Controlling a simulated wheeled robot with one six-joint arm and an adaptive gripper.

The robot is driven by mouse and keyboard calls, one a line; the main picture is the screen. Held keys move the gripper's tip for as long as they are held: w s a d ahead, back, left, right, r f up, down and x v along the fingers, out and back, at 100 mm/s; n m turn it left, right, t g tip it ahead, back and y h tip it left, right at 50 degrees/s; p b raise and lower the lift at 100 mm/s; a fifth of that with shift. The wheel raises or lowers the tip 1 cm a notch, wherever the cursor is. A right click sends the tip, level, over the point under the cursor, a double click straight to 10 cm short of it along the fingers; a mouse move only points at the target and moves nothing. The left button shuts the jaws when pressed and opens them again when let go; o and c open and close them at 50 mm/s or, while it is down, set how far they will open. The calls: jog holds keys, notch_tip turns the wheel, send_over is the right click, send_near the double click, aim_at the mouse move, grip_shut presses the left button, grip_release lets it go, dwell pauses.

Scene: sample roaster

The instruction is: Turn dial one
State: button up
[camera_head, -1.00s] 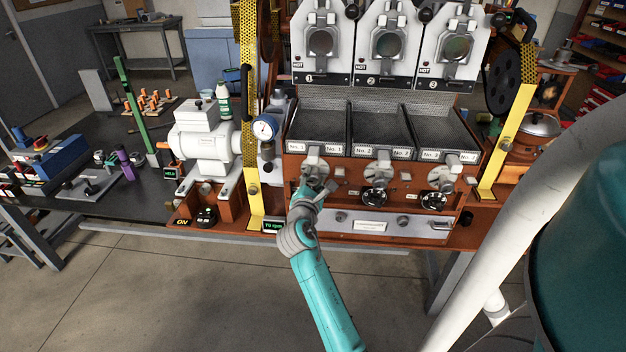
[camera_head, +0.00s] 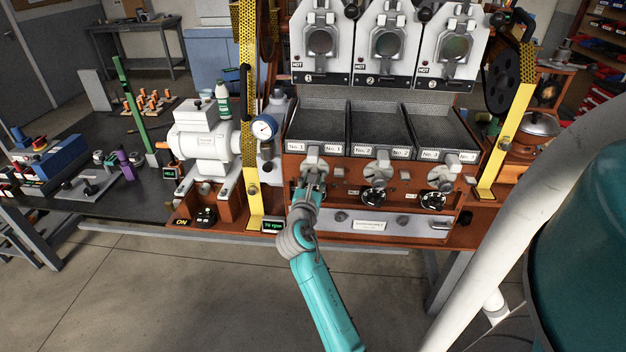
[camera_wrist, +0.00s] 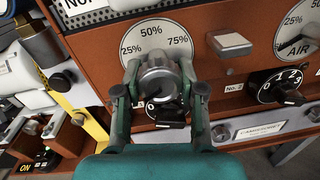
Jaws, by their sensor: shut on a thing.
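A silver round knob (camera_wrist: 160,84) sits in front of a white scale plate (camera_wrist: 152,34) marked 25%, 50% and 75%, on the brown panel under the first tray. The plate also shows in the head view (camera_head: 314,165). My gripper (camera_wrist: 160,78) has a finger on each side of the silver knob and appears shut on it. In the head view my gripper (camera_head: 312,184) reaches the panel from below. A black numbered dial (camera_wrist: 168,114) sits just below the silver knob, between my fingers and partly hidden. The knob's pointer cannot be made out.
To the right are a second white scale plate marked AIR (camera_wrist: 302,40) and a black numbered dial (camera_wrist: 282,88). A yellow guard post (camera_head: 252,190) stands close on the left. Floor in front of the bench is clear.

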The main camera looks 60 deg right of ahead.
jog(key=shift+f, duration=0.1)
jog(key=o, duration=1.2)
jog(key=shift+c, duration=0.2)
jog(key=shift+a, duration=0.15)
jog(key=v, duration=1.1)
jog(key=shift+a, duration=0.35)
jog(key=shift+s, duration=0.1)
